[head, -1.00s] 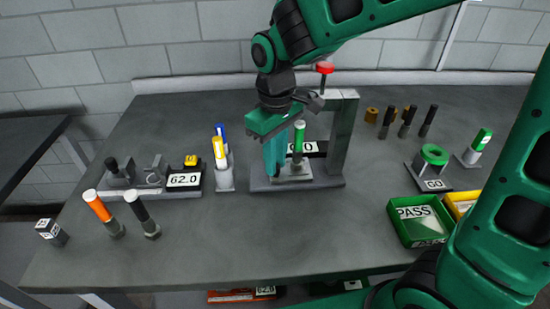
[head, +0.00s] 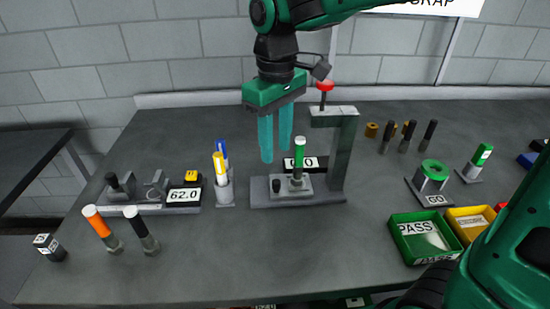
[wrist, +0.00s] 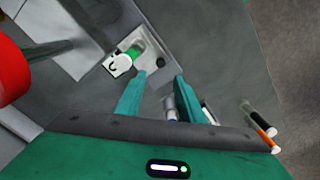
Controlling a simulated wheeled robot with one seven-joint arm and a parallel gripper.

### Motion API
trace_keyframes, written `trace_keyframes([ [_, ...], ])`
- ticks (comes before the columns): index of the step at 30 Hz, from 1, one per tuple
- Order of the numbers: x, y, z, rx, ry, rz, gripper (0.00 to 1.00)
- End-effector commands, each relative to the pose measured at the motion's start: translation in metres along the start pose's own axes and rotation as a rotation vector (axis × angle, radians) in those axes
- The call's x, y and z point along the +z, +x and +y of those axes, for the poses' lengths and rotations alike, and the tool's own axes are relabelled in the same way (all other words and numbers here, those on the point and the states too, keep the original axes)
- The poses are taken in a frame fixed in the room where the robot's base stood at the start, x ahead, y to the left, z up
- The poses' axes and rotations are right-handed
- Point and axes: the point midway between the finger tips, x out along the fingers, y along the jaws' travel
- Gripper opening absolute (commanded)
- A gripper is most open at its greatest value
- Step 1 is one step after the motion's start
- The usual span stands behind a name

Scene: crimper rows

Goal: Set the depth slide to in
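The crimper stand (head: 340,150) has a dark grey base with a light slide plate (head: 308,184) on it. In the wrist view the plate (wrist: 150,58), pin (wrist: 130,53) and knob (wrist: 161,88) also show. My gripper (head: 276,156) is above the left part of the base, fingers pointing down. Its fingers (wrist: 160,78) are apart with nothing held between them. I cannot tell any in or out marking on the slide.
A red-topped handle (head: 325,88) rises on the stand's top. Green (head: 400,240) and yellow (head: 470,221) trays are at right. The front middle of the table is clear.

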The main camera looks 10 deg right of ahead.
Motion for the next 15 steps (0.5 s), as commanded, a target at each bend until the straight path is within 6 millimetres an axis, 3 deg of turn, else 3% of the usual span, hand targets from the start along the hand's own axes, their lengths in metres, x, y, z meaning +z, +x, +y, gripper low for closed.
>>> trace_keyframes([
  [4,-0.0001,-0.0123,0.0001,0.0,0.0,0.001,0.35],
  [13,0.0002,-0.0151,0.0001,0.0,0.0,0.0,0.35],
  [14,0.0002,-0.015,0.0001,0.0,0.0,0.0,0.33],
  [15,-0.0001,-0.015,0.0001,0.0,-0.001,-0.001,0.23],
])
